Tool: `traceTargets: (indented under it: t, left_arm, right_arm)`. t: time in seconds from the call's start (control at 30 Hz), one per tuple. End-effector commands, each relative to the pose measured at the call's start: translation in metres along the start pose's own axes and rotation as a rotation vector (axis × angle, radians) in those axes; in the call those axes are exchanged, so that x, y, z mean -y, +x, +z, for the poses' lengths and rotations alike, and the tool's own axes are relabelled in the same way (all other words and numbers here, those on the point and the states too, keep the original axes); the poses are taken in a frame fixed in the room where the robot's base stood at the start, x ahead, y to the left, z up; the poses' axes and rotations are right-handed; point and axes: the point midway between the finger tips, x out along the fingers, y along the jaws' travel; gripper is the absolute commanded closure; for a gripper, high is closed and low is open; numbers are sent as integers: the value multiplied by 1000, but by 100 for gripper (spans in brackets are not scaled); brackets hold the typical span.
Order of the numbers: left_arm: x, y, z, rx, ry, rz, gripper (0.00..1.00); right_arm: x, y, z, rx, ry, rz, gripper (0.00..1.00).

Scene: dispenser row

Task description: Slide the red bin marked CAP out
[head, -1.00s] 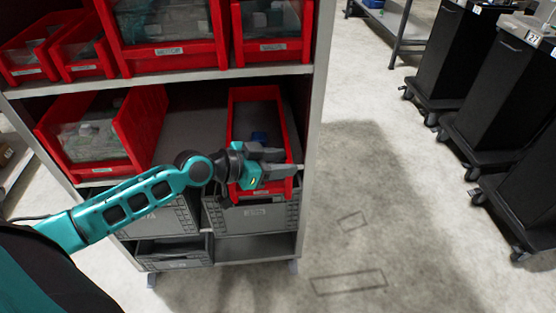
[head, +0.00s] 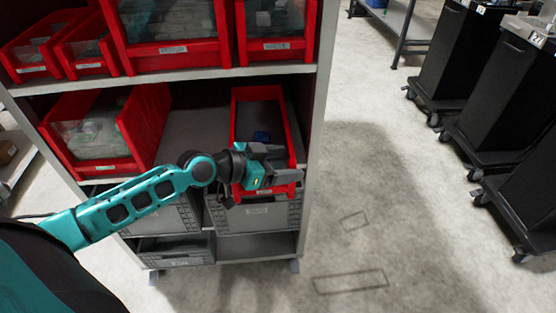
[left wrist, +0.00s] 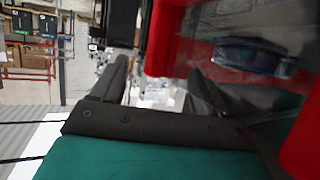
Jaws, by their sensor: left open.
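A narrow red bin (head: 291,135) stands on the middle shelf at the right, open at the top, with a small blue item (head: 262,136) inside. My left gripper (head: 286,165) is across the front of this bin, its fingers pointing right. It is open, with the fingers spread near the front wall; I cannot tell whether they touch it. The gripper hides much of the bin's front, and I cannot read its marking. In the left wrist view the bin's red wall (left wrist: 163,38) shows close beyond the two spread fingers (left wrist: 158,78). My right gripper is not in view.
A wider red bin (head: 150,125) stands left on the same shelf, with bare shelf between. More red bins (head: 275,45) fill the shelf above. Grey crates (head: 262,217) sit below. A shelf upright (head: 316,110) is close on the right. Open floor and black wheeled units (head: 500,95) lie further right.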

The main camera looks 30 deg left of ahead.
Motion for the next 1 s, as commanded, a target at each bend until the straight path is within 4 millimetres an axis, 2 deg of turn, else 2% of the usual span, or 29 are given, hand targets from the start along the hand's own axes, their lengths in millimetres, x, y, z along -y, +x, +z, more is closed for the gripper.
traceTargets:
  t: [0.17, 0.6, 0.87, 1.0]
  left_arm:
    - [1, -13, 1, 2, 4, -1, 25]
    - [-1, -79, 2, 6, 3, 4, 25]
    - [-1, -102, 2, 6, 2, 4, 25]
    - [0, -109, 5, 0, -8, -2, 25]
  right_arm:
    - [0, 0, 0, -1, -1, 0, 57]
    - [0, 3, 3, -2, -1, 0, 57]
    - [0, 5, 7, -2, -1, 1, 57]
    - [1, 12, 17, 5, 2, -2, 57]
